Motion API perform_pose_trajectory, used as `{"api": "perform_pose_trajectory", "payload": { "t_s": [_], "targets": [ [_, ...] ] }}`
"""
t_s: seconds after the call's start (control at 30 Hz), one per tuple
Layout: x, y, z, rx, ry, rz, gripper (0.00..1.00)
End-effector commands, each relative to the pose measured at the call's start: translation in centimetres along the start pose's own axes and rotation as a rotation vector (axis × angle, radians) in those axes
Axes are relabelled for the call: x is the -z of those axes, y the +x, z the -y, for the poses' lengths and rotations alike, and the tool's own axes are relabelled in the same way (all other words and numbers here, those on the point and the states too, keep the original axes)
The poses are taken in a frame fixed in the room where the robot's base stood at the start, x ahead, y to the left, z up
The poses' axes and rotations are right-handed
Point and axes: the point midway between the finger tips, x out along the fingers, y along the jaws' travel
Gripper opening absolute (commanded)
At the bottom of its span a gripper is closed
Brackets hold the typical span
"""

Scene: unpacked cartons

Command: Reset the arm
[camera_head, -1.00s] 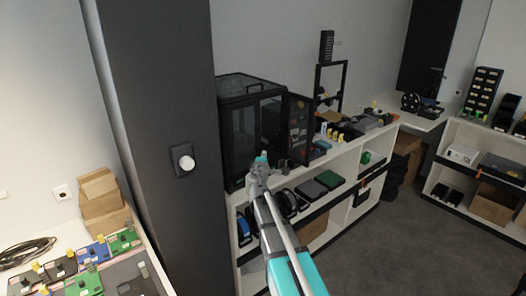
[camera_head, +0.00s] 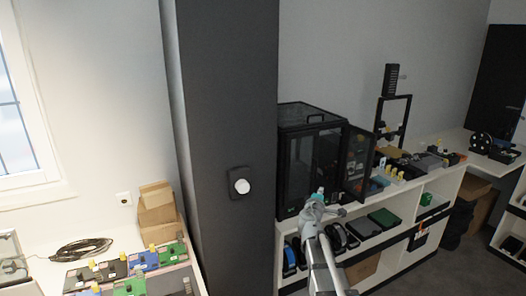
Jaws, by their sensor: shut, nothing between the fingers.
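My arm reaches up from the bottom of the head view, with my gripper (camera_head: 334,210) at its far end. The gripper is small in the picture, its fingers pointing to the right, and it is shut and empty. It appears in front of the white shelf unit (camera_head: 433,188), just below the black glass-walled cabinet (camera_head: 298,165). I cannot tell how far it is from the shelf edge. The cabinet's door (camera_head: 357,162) stands open on the right side.
A dark pillar (camera_head: 225,90) with a round white knob (camera_head: 242,186) stands left of the cabinet. Cartons (camera_head: 158,215), a cable coil (camera_head: 82,250) and circuit boards (camera_head: 130,287) lie on the left table. Grey floor is open at right.

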Motion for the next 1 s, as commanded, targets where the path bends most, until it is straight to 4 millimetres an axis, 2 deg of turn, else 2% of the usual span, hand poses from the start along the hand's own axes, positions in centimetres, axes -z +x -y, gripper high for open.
{"api": "perform_pose_trajectory", "payload": {
  "t_s": [0.27,0.47,0.7,0.87,1.0],
  "targets": [
    [-2.9,-2.2,2.0,0.093,0.174,0.141,0.0],
    [-5.5,-5.4,5.3,0.24,0.363,0.307,0.0],
    [-7.2,-10.7,10.2,0.472,0.561,0.499,0.0],
    [-7.2,-14.9,13.3,0.656,0.668,0.613,0.0],
    [-6.7,-19.2,15.6,0.834,0.743,0.703,0.0]
  ]
}}
